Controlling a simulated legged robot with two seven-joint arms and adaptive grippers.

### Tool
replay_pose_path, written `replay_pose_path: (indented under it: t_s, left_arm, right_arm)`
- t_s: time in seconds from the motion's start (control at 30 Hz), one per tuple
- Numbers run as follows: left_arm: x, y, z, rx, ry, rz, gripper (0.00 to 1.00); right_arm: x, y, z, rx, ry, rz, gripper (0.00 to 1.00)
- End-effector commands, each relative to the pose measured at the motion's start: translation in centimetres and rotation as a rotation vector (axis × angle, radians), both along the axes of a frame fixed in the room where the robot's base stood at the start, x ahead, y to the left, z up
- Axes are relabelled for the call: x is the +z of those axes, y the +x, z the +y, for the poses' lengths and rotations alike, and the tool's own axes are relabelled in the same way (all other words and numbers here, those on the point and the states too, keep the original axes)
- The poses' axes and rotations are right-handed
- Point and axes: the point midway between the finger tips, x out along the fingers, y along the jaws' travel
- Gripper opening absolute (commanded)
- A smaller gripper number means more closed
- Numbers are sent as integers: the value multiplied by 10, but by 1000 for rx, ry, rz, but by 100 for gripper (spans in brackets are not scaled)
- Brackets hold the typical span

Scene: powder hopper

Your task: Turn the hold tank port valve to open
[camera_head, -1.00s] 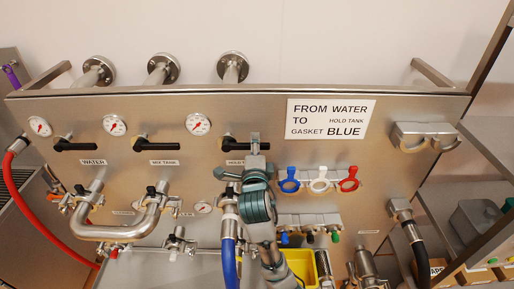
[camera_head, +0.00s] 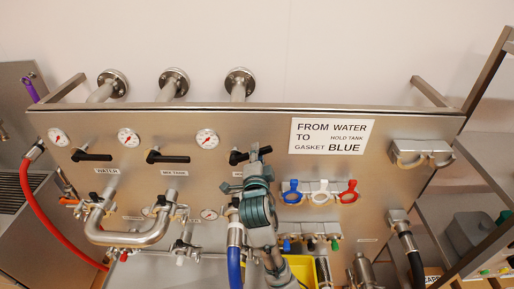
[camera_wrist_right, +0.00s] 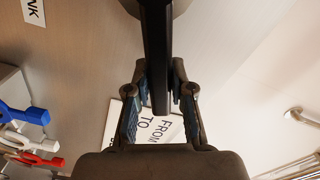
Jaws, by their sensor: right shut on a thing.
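The hold tank port valve has a black handle (camera_head: 237,157), third from the left on the steel panel. It lies roughly level, its left end visible and much of the rest behind my right gripper (camera_head: 251,158). My right gripper is shut on the handle. In the right wrist view the dark handle (camera_wrist_right: 157,55) runs between the two fingers of the right gripper (camera_wrist_right: 160,95). The valve's label is mostly covered by the gripper. My left gripper is not in view.
The water valve handle (camera_head: 92,157) and mix tank handle (camera_head: 168,157) lie level to the left. A sign (camera_head: 331,137) and colored clamps (camera_head: 320,192) are on the right. A yellow bin (camera_head: 303,267) stands behind the arm.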

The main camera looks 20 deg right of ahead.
Motion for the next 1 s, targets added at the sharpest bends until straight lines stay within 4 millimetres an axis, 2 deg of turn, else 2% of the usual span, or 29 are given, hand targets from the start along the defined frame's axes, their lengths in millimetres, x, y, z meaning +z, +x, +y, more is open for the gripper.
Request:
replay_pose_path:
  t_s: [0.3,0.7,0.83,1.0]
  left_arm:
    - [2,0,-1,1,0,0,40]
    - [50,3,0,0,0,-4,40]
    - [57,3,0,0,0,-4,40]
    - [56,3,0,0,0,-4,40]
  right_arm:
    - [2,0,-3,-5,-12,0,0]
    - [27,4,12,-5,-316,89,0]
    - [31,5,15,-5,-385,106,0]
    - [30,5,16,-5,-404,108,0]
